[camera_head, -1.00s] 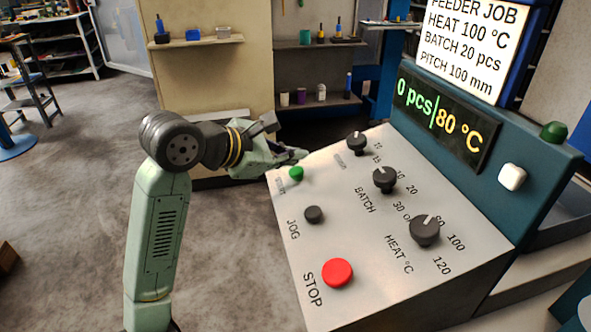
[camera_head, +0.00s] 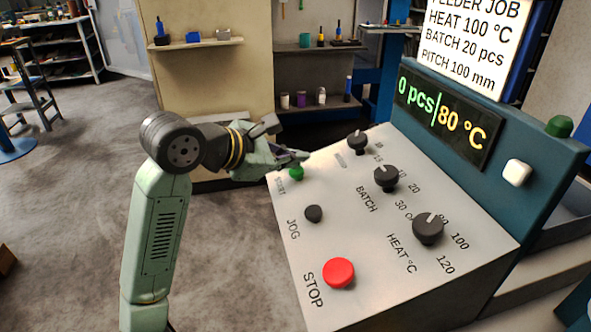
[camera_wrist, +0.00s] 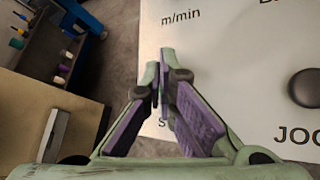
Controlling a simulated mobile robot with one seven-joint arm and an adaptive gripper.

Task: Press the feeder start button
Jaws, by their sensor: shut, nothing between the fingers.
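The green button (camera_head: 296,174) is at the far left corner of the sloped grey control panel (camera_head: 330,195), with a small, hard-to-read label beside it. My gripper (camera_head: 301,157) is shut and empty. In the head view its fingertips are just above and behind the green button and overlap its top edge; I cannot tell if they touch it. In the wrist view my gripper (camera_wrist: 160,72) points at the panel (camera_wrist: 225,60). The fingers hide the green button there, and only a letter S of a label shows beside them.
A black JOG button (camera_head: 313,214) and a red STOP button (camera_head: 339,273) are nearer on the panel. Black knobs stand to the right, including the BATCH knob (camera_head: 386,178) and HEAT knob (camera_head: 428,229). A display (camera_head: 440,118) reads 0 pcs, 80 °C.

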